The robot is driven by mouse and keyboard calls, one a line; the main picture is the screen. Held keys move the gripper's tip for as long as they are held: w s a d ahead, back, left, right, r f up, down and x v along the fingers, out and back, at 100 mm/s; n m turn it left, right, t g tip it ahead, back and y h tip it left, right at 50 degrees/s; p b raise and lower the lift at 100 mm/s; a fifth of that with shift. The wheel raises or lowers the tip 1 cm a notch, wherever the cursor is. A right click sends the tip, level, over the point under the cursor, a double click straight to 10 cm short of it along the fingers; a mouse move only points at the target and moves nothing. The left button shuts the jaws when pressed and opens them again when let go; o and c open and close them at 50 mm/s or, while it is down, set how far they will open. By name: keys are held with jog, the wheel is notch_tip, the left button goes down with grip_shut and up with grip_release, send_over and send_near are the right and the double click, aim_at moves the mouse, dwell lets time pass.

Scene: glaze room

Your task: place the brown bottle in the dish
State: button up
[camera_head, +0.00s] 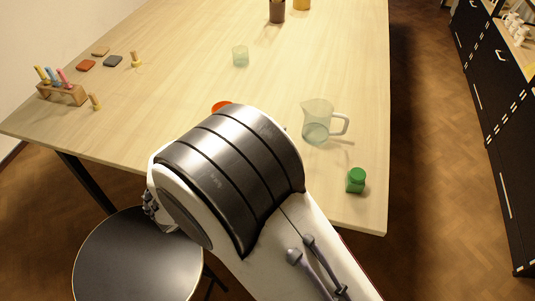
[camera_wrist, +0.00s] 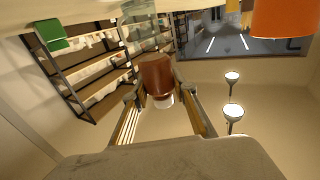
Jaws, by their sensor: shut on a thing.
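The brown bottle (camera_wrist: 157,73) has a white cap and sits between the two fingers of my gripper (camera_wrist: 158,88) in the wrist view, which shows the scene upside down. My gripper is shut on it. In the head view my own arm hides both the gripper and the bottle. A red-orange object (camera_head: 221,105) on the table peeks out behind my arm. A large orange object (camera_wrist: 287,18) at the top right of the wrist view looks like the same one. I cannot tell whether it is the dish. No other dish is clearly visible.
A small pale glass (camera_head: 240,56) stands farther back. A wooden rack (camera_head: 62,94) with colored sticks is at the left. The table's (camera_head: 180,50) middle is mostly clear. A round stool (camera_head: 138,260) stands in front.

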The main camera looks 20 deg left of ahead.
jog(key=shift+f, duration=2.2)
jog(key=shift+f, duration=1.85)
jog(key=shift+f, duration=0.15)
jog(key=o, duration=1.1)
jog(key=shift+s, duration=0.1)
jog(key=v, duration=1.2)
